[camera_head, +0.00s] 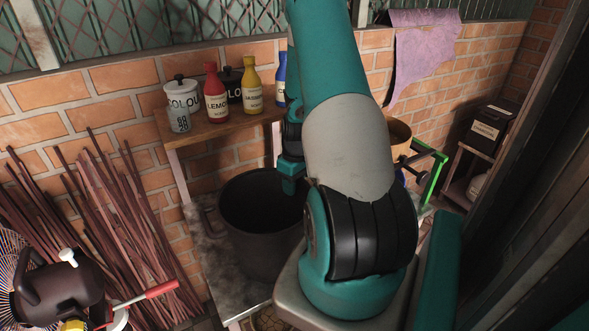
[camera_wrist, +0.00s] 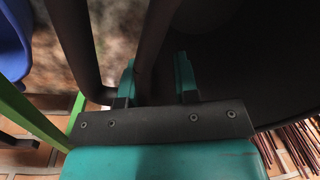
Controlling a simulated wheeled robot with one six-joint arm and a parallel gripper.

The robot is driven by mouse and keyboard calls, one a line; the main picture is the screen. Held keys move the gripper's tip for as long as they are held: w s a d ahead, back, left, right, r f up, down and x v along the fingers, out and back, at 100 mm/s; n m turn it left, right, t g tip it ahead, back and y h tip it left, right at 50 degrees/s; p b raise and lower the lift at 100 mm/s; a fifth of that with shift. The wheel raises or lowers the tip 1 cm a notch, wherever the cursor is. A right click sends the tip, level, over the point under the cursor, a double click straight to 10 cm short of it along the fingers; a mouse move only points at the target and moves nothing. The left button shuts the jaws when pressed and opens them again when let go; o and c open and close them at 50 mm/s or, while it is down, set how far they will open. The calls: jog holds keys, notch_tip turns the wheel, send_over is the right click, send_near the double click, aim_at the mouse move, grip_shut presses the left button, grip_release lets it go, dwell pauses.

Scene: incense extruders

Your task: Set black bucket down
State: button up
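The black bucket (camera_head: 262,232) is a wide, dark, empty-looking pot with an open top. It stands upright over a grey, stained low surface (camera_head: 222,272); I cannot tell whether its base touches it. A loop handle shows on its left side, and its right side is hidden behind my arm. My gripper (camera_head: 291,186) is at the bucket's right rim. In the wrist view, the two teal fingers of my gripper (camera_wrist: 157,82) stand on either side of a dark handle bar (camera_wrist: 152,55). I cannot tell whether they press on it. The bucket's dark wall (camera_wrist: 240,50) fills the right.
A wooden shelf (camera_head: 235,127) behind the bucket carries red (camera_head: 215,95), yellow (camera_head: 252,85) and blue bottles and lidded tins. Bundled sticks (camera_head: 95,215) lean at the left. A green frame (camera_head: 432,172) stands to the right, with a blue item (camera_wrist: 12,45) beside it.

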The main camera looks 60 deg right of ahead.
notch_tip(320, 180, up, 10)
jog(key=d+b, duration=0.1)
jog(key=b, duration=0.2)
jog(key=w+a+r+n, duration=0.2)
jog(key=w+a+r, duration=0.15)
jog(key=a, duration=0.65)
jog(key=w+a+r+n, duration=0.1)
jog(key=w+a+r, duration=0.3)
jog(key=a, duration=0.5)
jog(key=s+a+r+n+y, duration=0.1)
jog(key=s+a+r+n, duration=0.1)
jog(key=s+a, duration=0.3)
jog(key=s+a+r+n+y, duration=0.1)
jog(key=s+a, duration=0.4)
jog(key=a, duration=0.7)
jog(key=s+a+r+n+y, duration=0.1)
jog(key=s+a+r+n, duration=0.1)
jog(key=s+a, duration=0.3)
jog(key=a+r, duration=0.1)
jog(key=a, duration=0.2)
jog(key=shift+a+r+n, duration=0.15)
jog(key=shift+a+n, duration=0.1)
jog(key=shift+n, duration=0.15)
